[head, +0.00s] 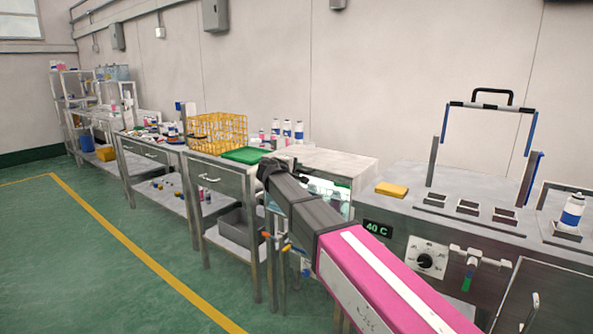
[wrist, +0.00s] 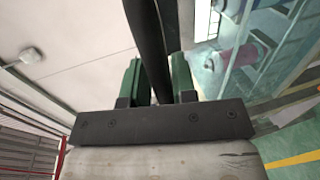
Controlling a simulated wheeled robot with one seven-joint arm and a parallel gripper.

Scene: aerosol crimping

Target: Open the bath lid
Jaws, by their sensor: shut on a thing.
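My gripper (wrist: 160,80) is shut on a dark bar (wrist: 150,35) that passes between its two green fingers in the wrist view. The bar appears to be a handle; its link to the bath lid is hidden. A clear panel (wrist: 235,70) beside the bar shows a pinkish can shape through it. In the head view my pink and dark arm reaches away to the left, and the fingertips are hidden. A clear teal-tinted box or panel (head: 328,192) shows just behind the arm. I cannot tell how far the lid stands open.
A steel station with a 40 C display (head: 377,228) and a dial (head: 425,261) stands at the right. A yellow block (head: 391,190) and a black-handled frame (head: 490,100) are on it. A yellow basket (head: 217,132) and green tray (head: 246,155) are farther left. The left floor is clear.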

